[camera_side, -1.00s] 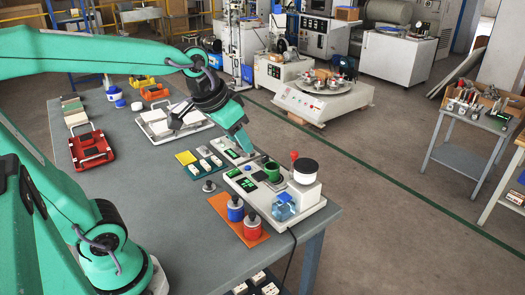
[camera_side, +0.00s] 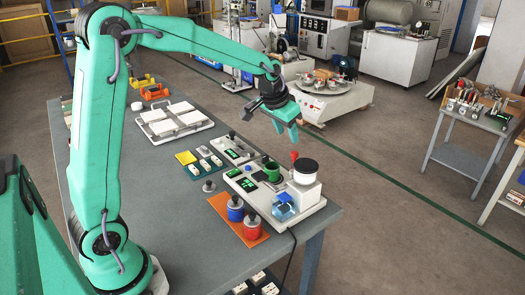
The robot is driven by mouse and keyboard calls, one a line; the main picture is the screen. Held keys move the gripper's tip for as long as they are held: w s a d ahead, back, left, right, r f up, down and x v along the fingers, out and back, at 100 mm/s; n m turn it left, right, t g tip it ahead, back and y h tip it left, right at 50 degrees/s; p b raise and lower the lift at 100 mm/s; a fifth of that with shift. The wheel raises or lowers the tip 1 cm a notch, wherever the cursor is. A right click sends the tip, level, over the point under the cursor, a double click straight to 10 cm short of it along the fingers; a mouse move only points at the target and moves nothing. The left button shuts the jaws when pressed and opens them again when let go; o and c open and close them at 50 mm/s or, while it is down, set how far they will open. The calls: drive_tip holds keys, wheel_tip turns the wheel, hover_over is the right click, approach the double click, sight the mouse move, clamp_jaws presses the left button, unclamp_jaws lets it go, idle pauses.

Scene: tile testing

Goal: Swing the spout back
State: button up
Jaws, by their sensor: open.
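A pale bench unit (camera_side: 318,211) stands near the right edge of the table. It carries a green cup (camera_side: 271,172), a white housing with a round dark-rimmed white top (camera_side: 305,166), a red knob (camera_side: 294,156) and a clear blue block (camera_side: 284,208). A spout cannot be made out for certain; small dark parts by the green cup are too small to tell apart. My gripper (camera_side: 287,131) hangs above and behind the unit, fingers pointing down. It is open and empty, and appears apart from everything.
A smaller unit with a green display (camera_side: 236,153) stands behind the bench unit. Blue (camera_side: 235,211) and red (camera_side: 252,226) containers stand on an orange mat (camera_side: 222,203) in front. White tiles lie in a tray (camera_side: 172,140) at left. The air around my gripper is clear.

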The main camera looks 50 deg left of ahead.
sight(294, 153)
drive_tip(key=shift+w+f, duration=0.2)
drive_tip(key=shift+f, duration=0.05)
drive_tip(key=shift+x, duration=3.8)
drive_tip(key=shift+d, duration=0.15)
drive_tip(key=shift+c, duration=0.2)
clamp_jaws()
